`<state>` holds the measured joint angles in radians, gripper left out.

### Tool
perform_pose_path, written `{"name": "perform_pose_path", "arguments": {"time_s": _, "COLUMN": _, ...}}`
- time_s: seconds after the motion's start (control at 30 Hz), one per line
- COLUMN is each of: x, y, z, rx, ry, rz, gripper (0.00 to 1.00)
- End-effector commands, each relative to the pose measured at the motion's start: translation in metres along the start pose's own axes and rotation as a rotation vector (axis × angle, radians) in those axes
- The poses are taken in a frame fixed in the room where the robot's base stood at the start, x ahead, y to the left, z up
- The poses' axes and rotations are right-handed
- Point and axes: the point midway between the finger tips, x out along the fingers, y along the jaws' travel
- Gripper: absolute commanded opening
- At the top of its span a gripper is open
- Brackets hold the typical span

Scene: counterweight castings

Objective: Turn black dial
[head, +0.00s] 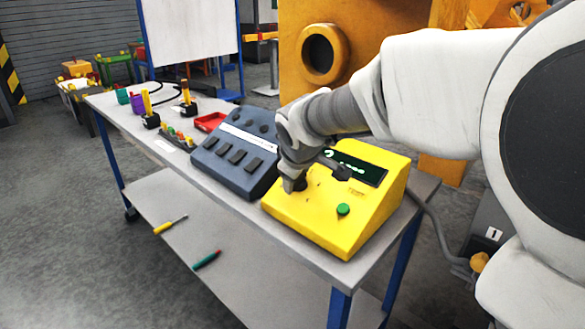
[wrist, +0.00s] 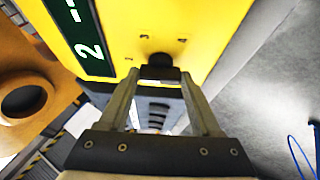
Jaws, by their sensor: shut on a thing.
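The black dial (wrist: 160,61) sits on the sloped face of a yellow control box (head: 310,222), which stands on the near end of a metal table. My gripper (head: 294,184) reaches down to the box's left side and hides most of the dial in the head view. In the wrist view, my gripper's fingertips (wrist: 160,74) are closed around the dial, one on each side. Small marks surround the dial on the yellow face. A dark display (head: 356,168) with green characters is on the box; a "2" shows on it in the wrist view.
A green button (head: 343,209) is on the same box, right of the dial. A dark blue button panel (head: 237,150) stands close on the left. Joysticks (head: 150,113) and a red tray (head: 209,122) are farther along the table (head: 163,149). Two screwdrivers lie on the lower shelf (head: 180,205).

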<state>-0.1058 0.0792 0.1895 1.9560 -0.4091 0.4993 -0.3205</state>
Motion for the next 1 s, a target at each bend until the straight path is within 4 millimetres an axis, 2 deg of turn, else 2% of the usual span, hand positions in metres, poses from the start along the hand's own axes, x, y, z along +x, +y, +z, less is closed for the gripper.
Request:
{"name": "perform_pose_path", "arguments": {"time_s": 0.37, "x": -0.001, "y": 0.000, "z": 0.000, "rx": 0.003, "ry": 0.000, "rz": 0.002, "gripper": 0.09}}
{"name": "perform_pose_path", "arguments": {"time_s": 0.4, "x": -0.001, "y": 0.000, "z": 0.000, "rx": 0.003, "ry": 0.000, "rz": 0.002, "gripper": 0.67}}
{"name": "perform_pose_path", "arguments": {"time_s": 0.57, "x": 0.000, "y": 0.000, "z": 0.000, "rx": 0.002, "ry": 0.000, "rz": 0.002, "gripper": 0.95}}
{"name": "perform_pose_path", "arguments": {"time_s": 0.87, "x": -0.001, "y": 0.000, "z": 0.000, "rx": 0.002, "ry": 0.000, "rz": 0.002, "gripper": 0.95}}
{"name": "perform_pose_path", "arguments": {"time_s": 1.0, "x": -0.013, "y": 0.001, "z": -0.001, "rx": 0.003, "ry": 0.000, "rz": 0.002, "gripper": 0.95}}
